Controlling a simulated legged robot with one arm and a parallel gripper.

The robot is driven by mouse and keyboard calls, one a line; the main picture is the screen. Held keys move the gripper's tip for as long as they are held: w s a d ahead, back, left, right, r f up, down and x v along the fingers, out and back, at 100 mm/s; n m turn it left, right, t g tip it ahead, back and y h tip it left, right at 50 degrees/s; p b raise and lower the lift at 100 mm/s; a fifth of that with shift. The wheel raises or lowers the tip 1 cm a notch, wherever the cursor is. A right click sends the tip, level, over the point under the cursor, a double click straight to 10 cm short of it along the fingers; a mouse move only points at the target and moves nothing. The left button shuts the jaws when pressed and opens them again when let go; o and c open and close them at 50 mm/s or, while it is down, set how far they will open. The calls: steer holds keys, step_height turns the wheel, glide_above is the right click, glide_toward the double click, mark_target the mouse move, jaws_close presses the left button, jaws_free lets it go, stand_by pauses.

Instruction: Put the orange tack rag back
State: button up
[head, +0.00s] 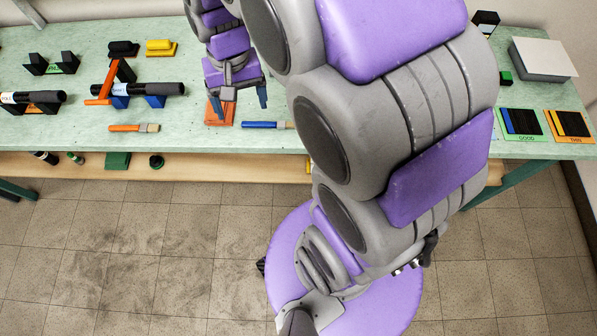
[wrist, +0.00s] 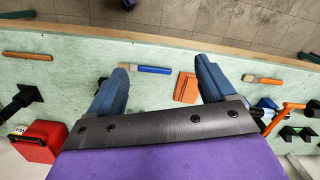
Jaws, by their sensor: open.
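The orange tack rag (head: 226,117) lies flat on the green worktop, near its front edge, partly hidden behind my gripper in the head view. In the wrist view the orange rag (wrist: 187,88) looks like a folded pad and shows between my fingers, closer to the right one. My gripper (head: 239,103) is open and empty, pointing down over the worktop. In the wrist view my gripper (wrist: 162,66) has its blue fingers spread wide. I cannot tell how high the fingertips are above the worktop.
A blue-handled brush (head: 265,125) lies just right of the rag, and an orange-handled brush (head: 134,128) lies to its left. Black cylinders on stands (head: 150,89) are at the left. Green and orange sample cards (head: 524,123) lie at the right. A red container (wrist: 38,141) shows in the wrist view.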

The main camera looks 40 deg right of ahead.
steer(key=s+n+g, duration=0.1)
steer(key=s+n, duration=0.2)
steer(key=s, duration=1.7)
steer(key=shift+s+h, duration=0.3)
steer(key=shift+d, duration=0.1)
